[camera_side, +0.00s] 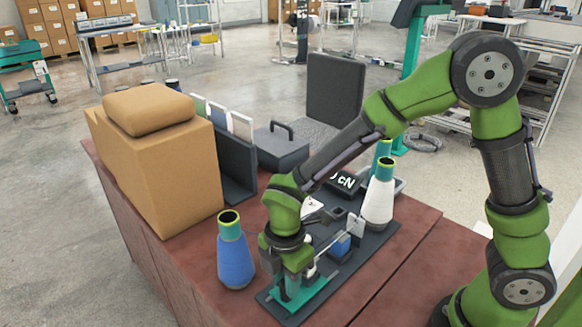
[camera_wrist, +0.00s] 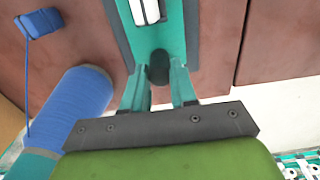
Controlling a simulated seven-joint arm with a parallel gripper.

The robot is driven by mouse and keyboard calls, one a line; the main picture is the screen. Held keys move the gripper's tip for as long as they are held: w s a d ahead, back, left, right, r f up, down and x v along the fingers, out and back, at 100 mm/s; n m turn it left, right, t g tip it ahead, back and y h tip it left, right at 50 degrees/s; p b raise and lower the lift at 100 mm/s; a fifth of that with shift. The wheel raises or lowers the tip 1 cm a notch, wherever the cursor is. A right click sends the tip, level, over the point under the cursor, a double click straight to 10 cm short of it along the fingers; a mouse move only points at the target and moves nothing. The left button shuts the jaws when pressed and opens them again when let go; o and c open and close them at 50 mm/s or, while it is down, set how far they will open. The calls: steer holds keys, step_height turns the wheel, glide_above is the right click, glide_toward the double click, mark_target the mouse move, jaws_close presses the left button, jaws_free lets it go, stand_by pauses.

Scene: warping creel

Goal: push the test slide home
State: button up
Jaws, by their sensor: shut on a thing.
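My gripper (camera_side: 286,290) is low over the front end of a dark fixture plate (camera_side: 374,250). In the wrist view its two teal fingers (camera_wrist: 160,84) close on the sides of a dark rounded knob (camera_wrist: 158,65). The knob stands on a teal strip (camera_wrist: 174,28), which looks like the test slide; in the side view the teal strip (camera_side: 312,298) lies near the plate's front end. A white part (camera_wrist: 148,10) sits farther along the strip. The fingers hide part of the knob, and I cannot tell how far the slide is in.
A blue yarn cone (camera_side: 235,260) stands close left of my gripper. A white cone (camera_side: 378,200) and a dark "cN" display (camera_side: 345,181) are at the fixture's far end. A cardboard box (camera_side: 165,170) stands at left. The red-brown top (camera_side: 385,295) is clear at right.

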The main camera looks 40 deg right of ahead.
steer(key=shift+d, duration=2)
steer(key=o, duration=0.7)
steer(key=shift+o, duration=0.2)
step_height(320, 180, up, 7)
